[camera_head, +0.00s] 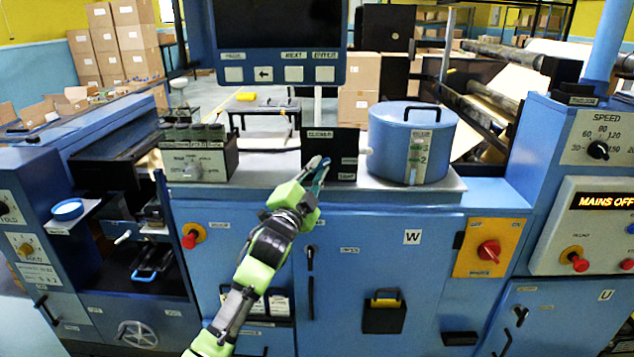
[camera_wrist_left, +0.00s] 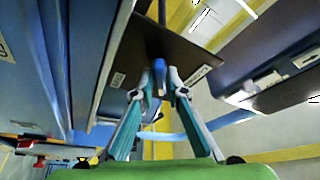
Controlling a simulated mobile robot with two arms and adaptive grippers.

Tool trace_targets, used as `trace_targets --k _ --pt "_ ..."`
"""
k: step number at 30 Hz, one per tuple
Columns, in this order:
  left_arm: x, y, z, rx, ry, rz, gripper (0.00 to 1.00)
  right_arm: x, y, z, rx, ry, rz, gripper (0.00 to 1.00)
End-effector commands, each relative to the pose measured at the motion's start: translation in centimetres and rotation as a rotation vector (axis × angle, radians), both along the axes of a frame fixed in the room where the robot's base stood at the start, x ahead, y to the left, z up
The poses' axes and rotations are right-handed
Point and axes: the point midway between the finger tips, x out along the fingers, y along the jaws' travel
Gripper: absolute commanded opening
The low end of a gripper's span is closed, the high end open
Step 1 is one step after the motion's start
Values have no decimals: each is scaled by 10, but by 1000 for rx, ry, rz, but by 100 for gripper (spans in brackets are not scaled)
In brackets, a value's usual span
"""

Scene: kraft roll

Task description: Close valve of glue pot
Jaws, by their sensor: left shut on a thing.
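The glue pot (camera_head: 398,148) is a blue drum with a black lid handle on the grey bench top, right of centre. A pale fitting (camera_head: 368,152) sticks out of its left side. A green-and-white gauge strip is on its front. My left gripper (camera_head: 321,165) is left of the pot, in front of a small black labelled box (camera_head: 343,145). In the left wrist view, its teal fingers (camera_wrist_left: 159,78) are closed on a small blue upright piece (camera_wrist_left: 158,55) beside a dark panel. I cannot tell whether this piece is the valve. My right gripper is not in view.
A grey labelled box (camera_head: 200,160) stands at the left of the bench top. A monitor panel (camera_head: 280,40) hangs above. A control cabinet (camera_head: 590,150) with knobs and a red "MAINS OFF" display is at right. Bench top between boxes is partly clear.

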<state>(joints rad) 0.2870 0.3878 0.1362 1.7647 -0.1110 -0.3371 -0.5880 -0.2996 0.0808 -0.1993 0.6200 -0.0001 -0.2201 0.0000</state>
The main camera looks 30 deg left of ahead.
Motion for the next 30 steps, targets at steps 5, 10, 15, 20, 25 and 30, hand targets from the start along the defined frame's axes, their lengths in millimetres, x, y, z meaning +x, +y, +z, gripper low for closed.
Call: trace_targets --k 5,10,15,20,25,30 --pt "1 -2 -8 -151 -90 -1 0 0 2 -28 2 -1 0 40" --pt "1 -2 -8 -289 -173 -1 0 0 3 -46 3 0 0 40" --pt "2 -3 -8 -427 -257 -1 0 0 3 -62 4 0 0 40" --pt "2 -4 -8 -552 -333 -1 0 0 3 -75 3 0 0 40" --pt "3 -5 -7 -666 -403 -1 0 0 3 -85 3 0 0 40" --pt "3 -5 -7 -755 -456 -1 0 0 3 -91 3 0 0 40"
